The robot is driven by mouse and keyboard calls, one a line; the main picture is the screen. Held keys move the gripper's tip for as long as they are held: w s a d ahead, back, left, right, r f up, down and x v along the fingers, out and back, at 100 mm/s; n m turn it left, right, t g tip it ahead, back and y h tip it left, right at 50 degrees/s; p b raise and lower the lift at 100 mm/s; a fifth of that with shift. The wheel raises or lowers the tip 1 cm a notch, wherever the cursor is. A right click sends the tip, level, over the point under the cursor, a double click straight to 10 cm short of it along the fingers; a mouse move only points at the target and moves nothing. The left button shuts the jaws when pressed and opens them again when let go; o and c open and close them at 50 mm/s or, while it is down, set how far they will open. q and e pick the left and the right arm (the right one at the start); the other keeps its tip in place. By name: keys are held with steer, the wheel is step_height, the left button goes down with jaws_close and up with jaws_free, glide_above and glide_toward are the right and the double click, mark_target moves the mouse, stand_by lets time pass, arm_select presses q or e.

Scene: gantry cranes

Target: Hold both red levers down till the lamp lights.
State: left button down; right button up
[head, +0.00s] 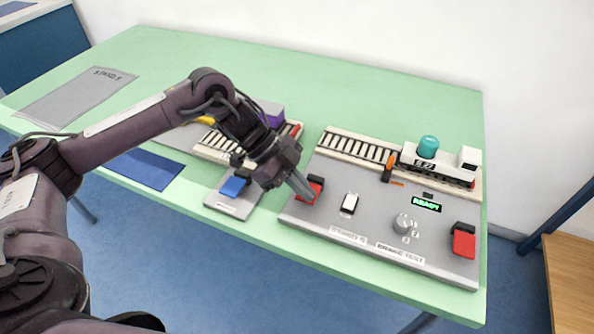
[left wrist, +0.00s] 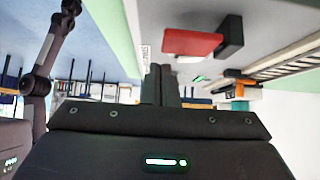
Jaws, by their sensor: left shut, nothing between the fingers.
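The left red lever (head: 317,184) stands on a black mount at the left of the grey control panel (head: 300,213). The right red lever (head: 463,243) stands at the panel's right end with nothing on it. My left gripper (head: 308,197) is shut and empty, its fingertips beside the left lever; I cannot tell whether they touch it. In the left wrist view the shut fingers (left wrist: 161,84) point towards a red lever (left wrist: 190,43) with a black block beside it. A small green display (head: 426,204) is lit and seems to read READY. I cannot pick out a separate lamp for certain. My right gripper is not in view.
A white switch (head: 349,204) and a silver knob (head: 402,223) lie between the levers. A white wagon (head: 437,166) with a teal tank stands on track behind. A blue switch (head: 233,186) on a small grey plate lies left of the panel. The table's back (head: 300,80) is clear.

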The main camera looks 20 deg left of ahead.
arm_select(q)
steer(key=shift+f, duration=0.55)
